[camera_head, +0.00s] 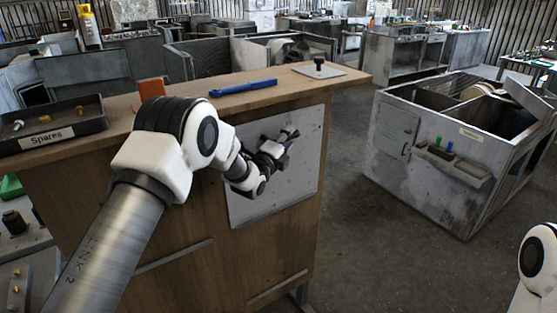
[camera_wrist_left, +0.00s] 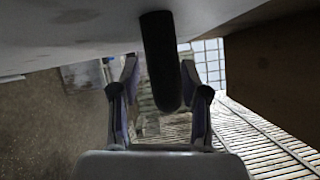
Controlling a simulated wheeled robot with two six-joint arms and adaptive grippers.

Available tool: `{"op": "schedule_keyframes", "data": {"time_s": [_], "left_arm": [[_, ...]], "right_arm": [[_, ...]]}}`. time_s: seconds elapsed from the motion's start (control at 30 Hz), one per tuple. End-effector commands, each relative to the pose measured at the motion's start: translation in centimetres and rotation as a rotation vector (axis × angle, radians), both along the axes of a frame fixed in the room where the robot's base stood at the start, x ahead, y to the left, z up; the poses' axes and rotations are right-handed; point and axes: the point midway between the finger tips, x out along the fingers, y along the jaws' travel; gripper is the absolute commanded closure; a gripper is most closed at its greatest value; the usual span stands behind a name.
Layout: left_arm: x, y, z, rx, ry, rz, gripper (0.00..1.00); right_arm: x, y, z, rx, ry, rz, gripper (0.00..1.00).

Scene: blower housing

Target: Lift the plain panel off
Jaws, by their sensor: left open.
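A plain grey panel (camera_head: 301,178) stands upright against the front of the wooden bench (camera_head: 120,215), behind my left gripper. My left gripper (camera_head: 283,148) is open in front of the panel's upper middle. In the left wrist view the panel's grey face (camera_wrist_left: 75,28) spans the top. A dark round-ended handle (camera_wrist_left: 160,62) sticks out from it. The handle shows between the two open fingers of my left gripper (camera_wrist_left: 159,85), with gaps at both sides. In the head view my gripper hides the handle. My right gripper is out of view.
On the bench top are a spares tray (camera_head: 55,125), an orange block (camera_head: 151,88), a blue tool (camera_head: 243,87) and a small plate with a black knob (camera_head: 318,68). A grey housing (camera_head: 440,165) stands right, with open floor between.

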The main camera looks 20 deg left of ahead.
Motion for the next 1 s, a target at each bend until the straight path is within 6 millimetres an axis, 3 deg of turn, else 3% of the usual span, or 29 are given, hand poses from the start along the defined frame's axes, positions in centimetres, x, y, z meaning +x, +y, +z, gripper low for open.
{"op": "schedule_keyframes", "data": {"time_s": [0.2,0.33,0.77,1.0], "left_arm": [[0.2,0.0,-0.1,0.0,0.0,0.0,0.54],[0.2,0.0,-0.1,0.0,0.001,0.0,1.0],[0.1,0.0,0.2,-0.001,-0.004,0.0,1.0],[-1.2,0.3,1.4,-0.001,-0.005,0.001,1.0]], "right_arm": [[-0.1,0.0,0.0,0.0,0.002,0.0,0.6],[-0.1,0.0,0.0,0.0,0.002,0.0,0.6],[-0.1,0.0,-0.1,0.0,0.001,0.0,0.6],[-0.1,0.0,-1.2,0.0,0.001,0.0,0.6]]}}
